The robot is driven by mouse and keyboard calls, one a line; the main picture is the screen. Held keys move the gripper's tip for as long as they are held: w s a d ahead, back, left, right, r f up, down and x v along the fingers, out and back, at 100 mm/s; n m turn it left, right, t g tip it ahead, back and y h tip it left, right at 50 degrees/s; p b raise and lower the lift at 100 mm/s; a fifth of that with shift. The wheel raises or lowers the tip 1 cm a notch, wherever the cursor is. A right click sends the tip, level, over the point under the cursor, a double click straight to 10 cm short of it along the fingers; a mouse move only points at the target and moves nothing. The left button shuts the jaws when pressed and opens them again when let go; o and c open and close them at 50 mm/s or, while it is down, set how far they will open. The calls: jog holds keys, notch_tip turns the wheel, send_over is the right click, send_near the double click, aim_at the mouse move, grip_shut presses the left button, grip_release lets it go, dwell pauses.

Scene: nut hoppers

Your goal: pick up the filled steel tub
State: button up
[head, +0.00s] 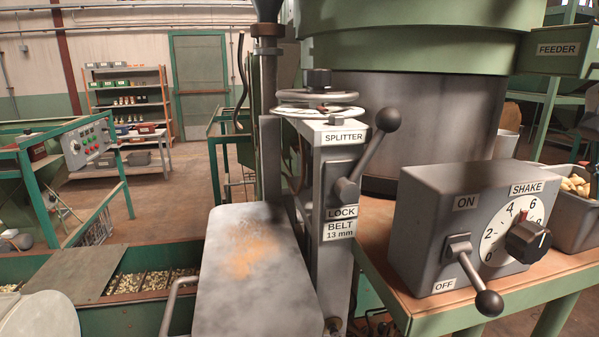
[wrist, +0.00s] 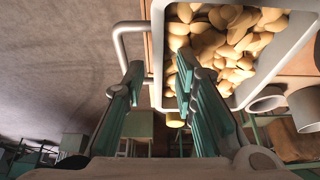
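A steel tub (wrist: 157,55) heaped with tan nuts (wrist: 215,45) fills the upper middle of the wrist view. A bent bar handle (wrist: 119,45) sticks out from its left side. My gripper (wrist: 158,78) is open, with its two teal-padded fingers apart. The left finger overlaps the lower end of the handle; the right finger overlaps the nuts and the tub's side. I cannot tell whether either touches. In the head view, a grey tub of nuts (head: 577,222) shows at the right edge, partly cut off and partly behind the switch box. My gripper's fingers do not show there.
The SHAKE switch box (head: 450,225) stands on the bench (head: 410,310) left of the tub. The SPLITTER post (head: 342,180) with its lever and a metal cover (head: 255,280) stand further left. Grey cylinders (wrist: 303,108) lie right of the tub in the wrist view.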

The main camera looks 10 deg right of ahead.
jog(key=shift+p+x, duration=0.4)
jog(key=shift+x, duration=3.1)
jog(key=shift+d, duration=0.15)
grip_shut()
jog(key=shift+w+r, duration=0.1)
